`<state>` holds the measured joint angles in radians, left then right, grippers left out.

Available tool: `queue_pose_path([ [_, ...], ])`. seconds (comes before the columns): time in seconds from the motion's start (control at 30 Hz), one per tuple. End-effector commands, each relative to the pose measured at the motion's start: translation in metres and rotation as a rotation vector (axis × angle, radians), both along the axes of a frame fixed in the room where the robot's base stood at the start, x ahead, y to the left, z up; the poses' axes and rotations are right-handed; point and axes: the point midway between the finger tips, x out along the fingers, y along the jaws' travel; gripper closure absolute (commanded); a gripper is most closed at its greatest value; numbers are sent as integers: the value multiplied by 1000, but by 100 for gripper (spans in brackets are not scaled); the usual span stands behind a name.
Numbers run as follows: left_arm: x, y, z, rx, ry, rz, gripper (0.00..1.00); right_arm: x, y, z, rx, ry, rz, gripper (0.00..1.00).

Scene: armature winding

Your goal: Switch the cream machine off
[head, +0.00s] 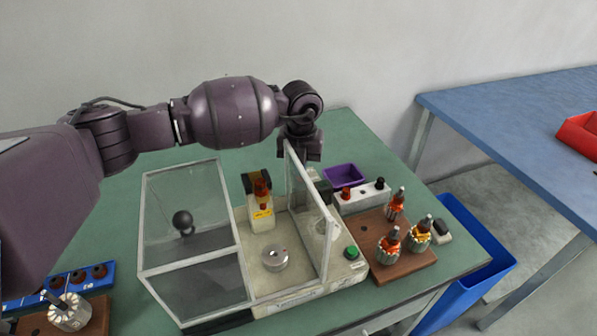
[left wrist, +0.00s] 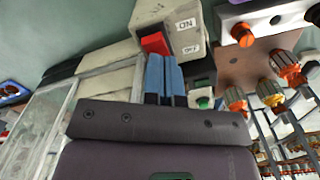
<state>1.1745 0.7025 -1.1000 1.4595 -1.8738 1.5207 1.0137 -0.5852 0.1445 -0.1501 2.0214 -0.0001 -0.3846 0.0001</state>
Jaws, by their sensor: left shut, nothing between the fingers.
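The cream machine (head: 262,279) stands on the green table, with a clear framed guard, a round metal part and a green button (head: 351,253) on its base. In the left wrist view, a red switch (left wrist: 155,43) sits on a cream housing (left wrist: 184,18) beside an ON label and a second, less readable label. I cannot tell which way the switch is set. My left gripper (head: 311,157) is above the machine's rear right side, by the guard's upright panel. Its blue fingers (left wrist: 165,58) are shut and empty, tips close to the red switch; contact is unclear. My right gripper is out of view.
A brown board (head: 405,264) with several wound armatures and a white terminal box (head: 363,199) stand right of the machine. A purple tray (head: 344,175) is behind it. A blue bin (head: 470,262) is beside the table. The table's back left is clear.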

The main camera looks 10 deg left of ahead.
Motion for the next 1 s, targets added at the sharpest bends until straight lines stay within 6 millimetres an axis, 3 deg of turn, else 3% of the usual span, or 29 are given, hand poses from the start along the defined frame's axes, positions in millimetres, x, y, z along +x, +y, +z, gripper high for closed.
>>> queue_pose_path([
  [0.8, 1, -1, 58, -2, -5, -1, 100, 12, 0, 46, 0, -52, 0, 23],
  [1.0, 1, 0, 62, -1, -3, -1, 100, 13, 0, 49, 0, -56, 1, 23],
])
